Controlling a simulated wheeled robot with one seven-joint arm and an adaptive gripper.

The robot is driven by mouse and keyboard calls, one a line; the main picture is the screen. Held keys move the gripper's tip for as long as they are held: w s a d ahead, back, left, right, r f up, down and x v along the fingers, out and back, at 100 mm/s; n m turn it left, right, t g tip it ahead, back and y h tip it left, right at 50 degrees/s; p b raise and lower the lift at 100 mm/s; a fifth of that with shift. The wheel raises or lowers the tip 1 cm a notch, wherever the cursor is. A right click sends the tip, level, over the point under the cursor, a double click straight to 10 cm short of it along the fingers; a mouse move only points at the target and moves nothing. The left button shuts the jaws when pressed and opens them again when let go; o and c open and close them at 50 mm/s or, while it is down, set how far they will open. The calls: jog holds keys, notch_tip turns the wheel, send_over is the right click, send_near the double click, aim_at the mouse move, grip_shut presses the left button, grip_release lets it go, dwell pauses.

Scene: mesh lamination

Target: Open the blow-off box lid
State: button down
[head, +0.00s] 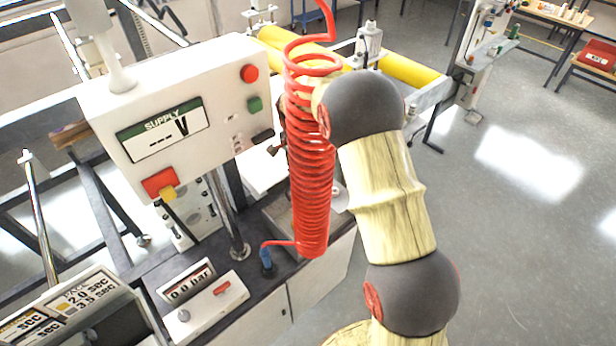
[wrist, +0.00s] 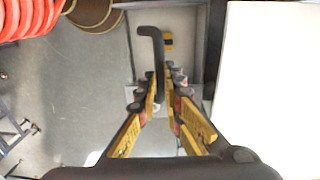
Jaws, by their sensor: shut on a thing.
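In the wrist view my gripper (wrist: 167,82) has its yellow fingers closed around a dark, bent bar-like handle (wrist: 153,45). The handle's hooked end sticks out beyond the fingertips. Behind it is a pale grey box-like surface (wrist: 185,48) with a small yellow-and-black label (wrist: 168,41); I take this to be the blow-off box. I cannot tell how far its lid is open. In the head view the red coil and my arm hide my gripper. Part of a grey box (head: 282,212) shows on the bench beside the coil.
A red coiled hose (head: 312,160) hangs close to my arm. A white supply panel (head: 180,115) stands left of it. A pressure readout unit (head: 200,300) sits on the dark bench. Yellow rollers (head: 410,72) lie behind. The floor (head: 520,240) at right is clear.

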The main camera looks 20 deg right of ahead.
jog(key=shift+a+f, duration=0.2)
jog(key=shift+f, duration=0.45)
jog(key=c, duration=2.4)
grip_release()
jog(key=shift+o, duration=1.3)
jog(key=shift+w+f, duration=0.15)
jog(key=shift+w, duration=0.15)
jog(key=shift+o, duration=1.2)
jog(key=shift+w+a, duration=0.1)
jog(key=shift+w, duration=0.05)
jog(key=shift+r, duration=0.2)
jog(key=shift+w+r, duration=0.1)
